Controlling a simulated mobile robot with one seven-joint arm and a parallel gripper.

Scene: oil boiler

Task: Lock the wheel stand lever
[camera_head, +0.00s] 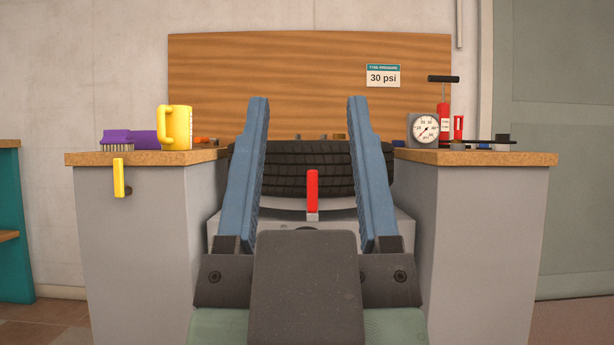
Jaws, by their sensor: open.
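A red lever (312,190) stands upright on a short light-coloured base at the front of the grey wheel stand (390,222), in the middle of the head view. A dark tyre (310,170) lies flat on the stand behind the lever. My gripper (308,102) is open and empty, its two blue fingers wide apart. In the picture the lever shows between the fingers, with a gap on both sides. I cannot tell how far ahead of the fingers it is. My gripper body hides the lower front of the stand, and the fingers cover parts of the tyre's sides.
The left cabinet (140,240) has a yellow handle (118,178) on its front; a yellow jug (175,128) and a purple brush (117,138) are on top. The right cabinet (490,230) carries a gauge (426,129) and a red pump (444,125). Both cabinets flank the stand closely.

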